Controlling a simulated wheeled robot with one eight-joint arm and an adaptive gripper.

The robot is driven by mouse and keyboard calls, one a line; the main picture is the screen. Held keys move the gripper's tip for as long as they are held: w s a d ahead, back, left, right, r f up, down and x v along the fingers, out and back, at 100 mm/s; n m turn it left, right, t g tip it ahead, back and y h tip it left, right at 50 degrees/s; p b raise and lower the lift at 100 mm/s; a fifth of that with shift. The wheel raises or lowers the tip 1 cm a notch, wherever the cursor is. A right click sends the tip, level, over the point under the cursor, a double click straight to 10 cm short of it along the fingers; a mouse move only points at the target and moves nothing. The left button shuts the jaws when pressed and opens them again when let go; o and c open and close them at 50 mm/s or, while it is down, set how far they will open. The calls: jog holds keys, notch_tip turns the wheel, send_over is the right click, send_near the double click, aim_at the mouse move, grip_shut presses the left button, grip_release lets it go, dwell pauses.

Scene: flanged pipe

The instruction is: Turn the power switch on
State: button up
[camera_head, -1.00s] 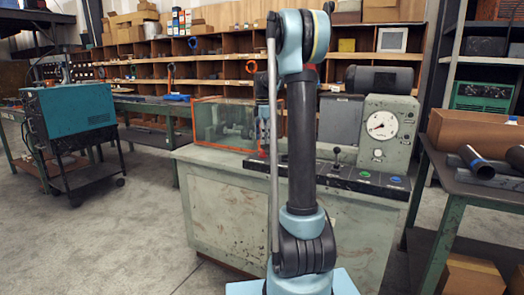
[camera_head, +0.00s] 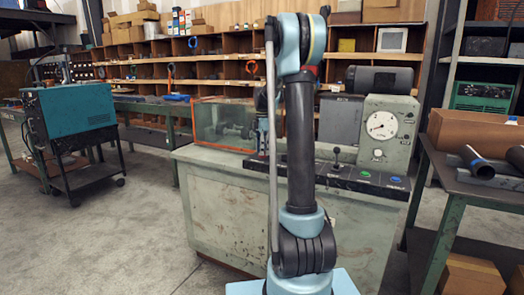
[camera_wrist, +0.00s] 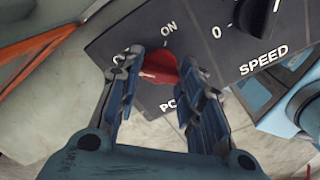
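In the wrist view a red power knob (camera_wrist: 158,67) sits on a dark control panel (camera_wrist: 120,40). A white mark on the knob points left in the picture, away from the "ON" label at its upper right. My gripper (camera_wrist: 162,72) is open, with one finger on each side of the knob. The fingertips are close to its edges; I cannot tell whether they touch it. The lower label is partly covered by the right finger. In the head view my arm hides the knob, and the panel (camera_head: 340,176) runs along the workbench's front top edge.
A "SPEED" knob (camera_wrist: 256,15) lies right of the power knob. In the head view a gauge housing (camera_head: 387,130), a joystick (camera_head: 337,155), green and blue buttons, and an orange-framed clear guard (camera_head: 222,125) stand on the bench (camera_head: 225,205). A side table (camera_head: 470,180) stands right.

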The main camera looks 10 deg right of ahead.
jog(key=shift+w+m, duration=0.15)
jog(key=shift+m, duration=0.15)
jog(key=m, duration=0.3)
jog(key=shift+r+m, duration=0.1)
jog(key=shift+m, duration=0.2)
jog(key=m, duration=0.4)
jog(key=shift+m, duration=0.3)
jog(key=m, duration=0.4)
jog(key=shift+m, duration=2.5)
jog(key=o, duration=1.1)
jog(key=shift+c, duration=0.2)
